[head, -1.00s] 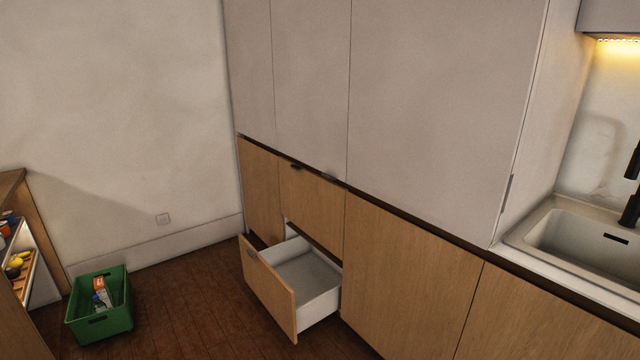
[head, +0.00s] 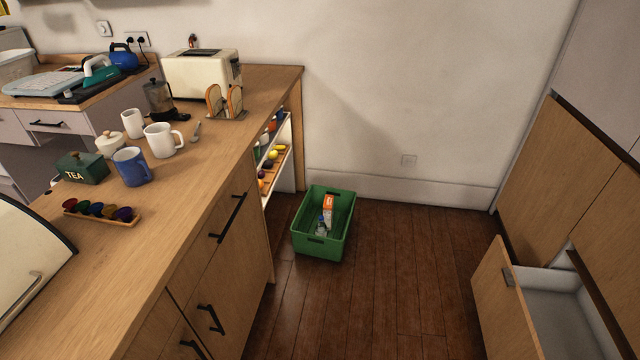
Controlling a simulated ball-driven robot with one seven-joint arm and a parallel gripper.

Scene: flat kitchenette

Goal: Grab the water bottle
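A green crate (head: 318,250) stands on the wooden floor in the middle of the head view. In it are an orange and white carton (head: 328,203) and a small pale, clear-looking item (head: 321,227) that may be a bottle, too small to tell. No thing that I can surely call the water bottle shows. My gripper is not in view.
A wooden counter (head: 235,120) on the left holds mugs, a toaster (head: 202,77) and a tea box (head: 82,168). Open shelves (head: 284,150) at its end hold food. At right an empty-looking drawer (head: 552,310) juts out. The floor between (head: 400,280) is clear.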

